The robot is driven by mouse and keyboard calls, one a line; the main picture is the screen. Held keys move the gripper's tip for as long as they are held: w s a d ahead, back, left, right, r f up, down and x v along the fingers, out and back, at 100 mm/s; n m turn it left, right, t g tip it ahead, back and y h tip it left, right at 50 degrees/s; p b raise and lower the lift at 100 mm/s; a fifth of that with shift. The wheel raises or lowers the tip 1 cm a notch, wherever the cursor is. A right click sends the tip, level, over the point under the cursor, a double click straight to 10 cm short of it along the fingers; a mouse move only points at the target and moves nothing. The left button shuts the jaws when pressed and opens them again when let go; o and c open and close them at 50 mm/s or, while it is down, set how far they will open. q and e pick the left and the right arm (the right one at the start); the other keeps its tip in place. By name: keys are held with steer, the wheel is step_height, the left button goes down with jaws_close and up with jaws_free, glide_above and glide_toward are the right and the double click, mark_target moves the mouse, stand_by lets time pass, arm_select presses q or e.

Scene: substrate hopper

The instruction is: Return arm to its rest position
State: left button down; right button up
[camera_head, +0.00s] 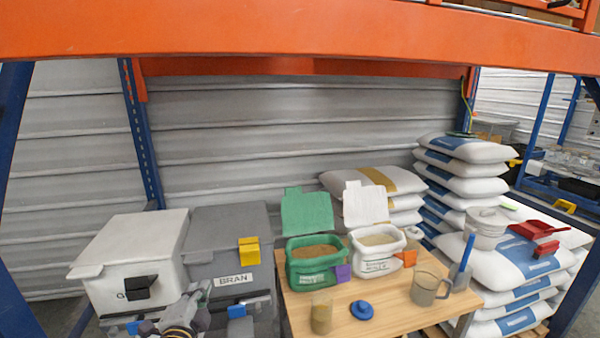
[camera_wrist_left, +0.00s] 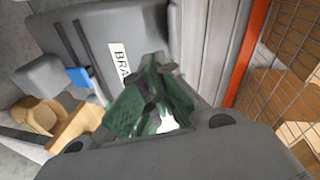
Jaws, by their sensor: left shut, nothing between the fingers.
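My left gripper (camera_head: 198,296) reaches up from the bottom edge of the head view, in front of the white and grey bins. It is shut and empty. In the left wrist view its blurred dark-green fingers (camera_wrist_left: 155,100) are together before the grey bin's BRAN label. The grey BRAN bin (camera_head: 228,225) has a yellow latch and also shows in the left wrist view (camera_wrist_left: 85,35). The white bin (camera_head: 135,240) with a black latch stands left of it. Most of my left arm is cut off below the frame. My right gripper is not in view.
White sacks (camera_head: 470,185) are stacked right. An orange rack beam (camera_head: 300,35) crosses above.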

arm_select(q)
steer(key=s+d+f+n+g+h, duration=0.2)
steer(key=s+f+n+g, duration=1)
steer(key=s+f, duration=0.9)
step_height(320, 180, down, 31)
steer(key=s+a+g+p, duration=0.1)
steer(key=a+p, duration=0.1)
steer(key=s+a+f, duration=0.4)
steer(key=s+f, duration=0.5)
steer(key=s, duration=0.1)
steer(key=s+a+f+g+p, duration=0.1)
steer(key=s+a+f, duration=0.3)
steer(key=s+f, duration=0.5)
steer(key=shift+s+f+m+y, duration=0.3)
steer(key=shift+s+y, duration=0.1)
steer(key=shift+s, duration=0.65)
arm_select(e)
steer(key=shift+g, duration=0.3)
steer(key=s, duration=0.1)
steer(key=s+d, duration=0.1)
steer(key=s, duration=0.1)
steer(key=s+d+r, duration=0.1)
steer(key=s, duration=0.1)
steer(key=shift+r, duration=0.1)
arm_select(q)
steer(key=shift+s, duration=0.1)
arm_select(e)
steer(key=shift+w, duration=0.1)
